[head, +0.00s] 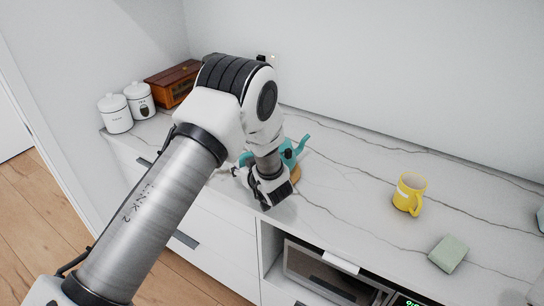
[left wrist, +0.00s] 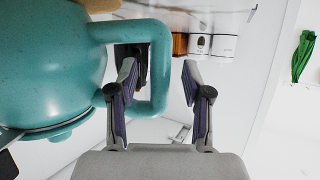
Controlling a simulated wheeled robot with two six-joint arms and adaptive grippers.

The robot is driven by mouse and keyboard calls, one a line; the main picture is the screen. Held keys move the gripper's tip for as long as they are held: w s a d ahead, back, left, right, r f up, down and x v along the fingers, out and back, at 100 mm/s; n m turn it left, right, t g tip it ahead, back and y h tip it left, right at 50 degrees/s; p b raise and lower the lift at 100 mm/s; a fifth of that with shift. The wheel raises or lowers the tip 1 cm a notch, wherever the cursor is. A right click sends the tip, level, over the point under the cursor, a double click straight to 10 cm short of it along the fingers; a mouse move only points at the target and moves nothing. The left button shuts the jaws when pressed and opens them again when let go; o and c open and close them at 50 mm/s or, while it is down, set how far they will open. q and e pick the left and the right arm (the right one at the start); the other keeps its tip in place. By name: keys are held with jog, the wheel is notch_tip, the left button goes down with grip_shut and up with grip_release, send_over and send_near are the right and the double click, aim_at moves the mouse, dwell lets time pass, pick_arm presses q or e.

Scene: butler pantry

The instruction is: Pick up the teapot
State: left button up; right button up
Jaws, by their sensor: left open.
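The teal teapot (head: 291,155) stands on the counter in the head view, partly hidden behind my left arm. In the left wrist view the teapot (left wrist: 45,65) fills the left side, appearing upside down, with its squarish handle (left wrist: 160,65) reaching right. My left gripper (left wrist: 160,75) is open, and the handle's outer bar appears between its two fingers. The left-hand finger overlaps the handle's opening. I cannot tell whether either finger touches it. In the head view the left gripper (head: 238,173) is small and mostly covered by the wrist. My right gripper is not in view.
A round wooden piece (head: 297,173) shows under the teapot. A yellow mug (head: 409,193) and a green sponge (head: 448,254) are to the right. White canisters (head: 116,114) and a wooden box (head: 172,84) stand at the back left. The counter between teapot and mug is clear.

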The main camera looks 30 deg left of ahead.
pick_arm(q)
jog(key=shift+w+a+f, duration=0.25)
jog(key=shift+a+f, duration=0.05)
jog(key=shift+a, duration=0.05)
jog(key=shift+s+d+r, duration=0.1)
jog(key=shift+c, duration=0.7)
jog(key=shift+d+r, duration=0.15)
jog(key=c, duration=0.5)
jog(key=shift+s, duration=0.1)
grip_shut()
jog(key=shift+r, duration=0.1)
